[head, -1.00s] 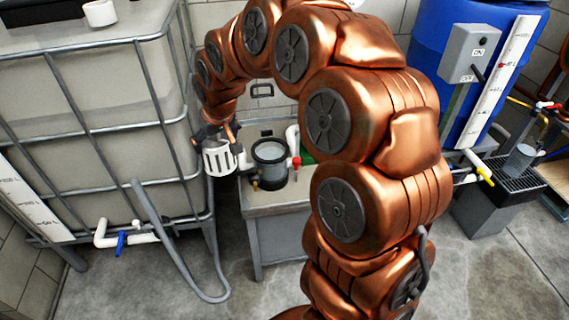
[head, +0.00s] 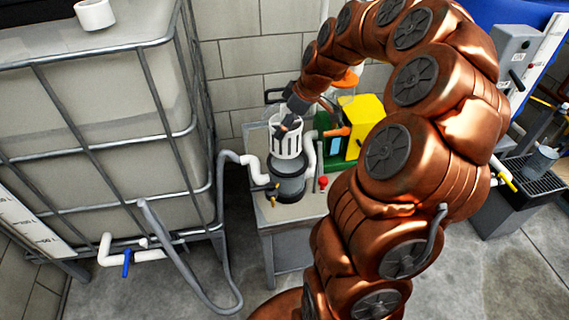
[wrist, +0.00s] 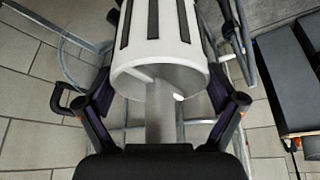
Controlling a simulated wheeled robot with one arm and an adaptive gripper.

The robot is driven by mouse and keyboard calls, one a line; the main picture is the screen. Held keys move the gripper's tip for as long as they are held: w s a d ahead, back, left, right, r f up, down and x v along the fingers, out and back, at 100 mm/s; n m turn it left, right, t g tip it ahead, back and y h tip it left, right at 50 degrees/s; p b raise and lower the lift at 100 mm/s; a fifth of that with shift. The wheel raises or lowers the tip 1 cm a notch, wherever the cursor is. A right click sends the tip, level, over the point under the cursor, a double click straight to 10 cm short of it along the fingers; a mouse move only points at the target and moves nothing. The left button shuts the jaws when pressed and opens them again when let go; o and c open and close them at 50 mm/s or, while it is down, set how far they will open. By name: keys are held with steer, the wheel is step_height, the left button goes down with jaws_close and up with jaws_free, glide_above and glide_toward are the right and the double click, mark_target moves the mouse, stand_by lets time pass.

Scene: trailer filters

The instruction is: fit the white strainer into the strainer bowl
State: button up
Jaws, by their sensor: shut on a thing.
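The white slotted strainer (head: 287,143) is held upright by my gripper (head: 289,121) in the head view. The strainer bowl (head: 288,184) is a dark round cup on the bench, directly below the strainer in the picture. The strainer's lower end overlaps the bowl's rim in this view, and I cannot tell whether it is inside or just above it. In the wrist view the strainer (wrist: 157,50) sits between the fingers of my shut gripper (wrist: 160,92). The bowl is not seen in the wrist view.
A grey bench (head: 295,211) carries the bowl, white pipes (head: 257,170) and a red-handled valve (head: 323,183). A green and yellow machine (head: 362,122) stands close at right. A caged tank (head: 105,125) is at left, with a grey hose (head: 175,262).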

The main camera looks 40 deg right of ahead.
mark_target(288, 151)
steer(key=f, duration=0.5)
steer(key=shift+s+d+f, duration=0.1)
steer(key=shift+d+f, duration=0.15)
steer(key=shift+f, duration=0.1)
step_height(288, 151, down, 4)
steer(key=shift+r+p, duration=0.2)
steer(key=shift+p, duration=0.1)
steer(key=shift+f+b, duration=0.3)
steer(key=shift+b, duration=0.1)
steer(key=shift+f+b, duration=0.3)
steer(key=o, duration=0.8)
steer(key=shift+r, duration=0.1)
